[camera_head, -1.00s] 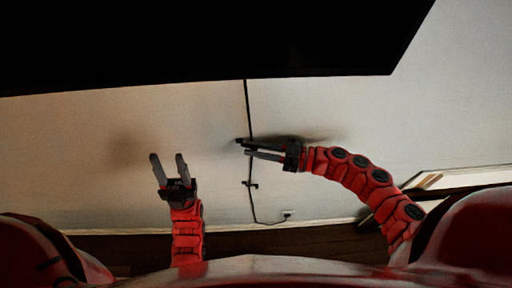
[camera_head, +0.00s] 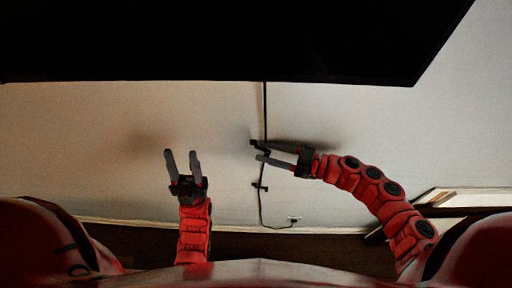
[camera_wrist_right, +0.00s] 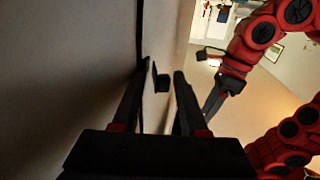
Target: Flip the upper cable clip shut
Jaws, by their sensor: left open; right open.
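A dark cable (camera_head: 264,110) runs down the pale wall from under the large black panel. A lower cable clip (camera_head: 260,187) shows as a small dark piece on it. The upper clip cannot be told apart from my right gripper's dark fingers in the head view. My right gripper (camera_head: 256,151) is open, its fingertips at the cable above the lower clip. In the right wrist view a dark clip (camera_wrist_right: 161,83) shows between the open fingers, its flap apparently standing out from the wall; I cannot tell which clip. My left gripper (camera_head: 181,153) is open and empty, left of the cable.
The black panel (camera_head: 220,40) fills the top of the head view. A wall socket (camera_head: 293,220) with the cable's plug is low on the wall. A pale framed ledge (camera_head: 465,197) is at the right. The wall left of the cable is clear.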

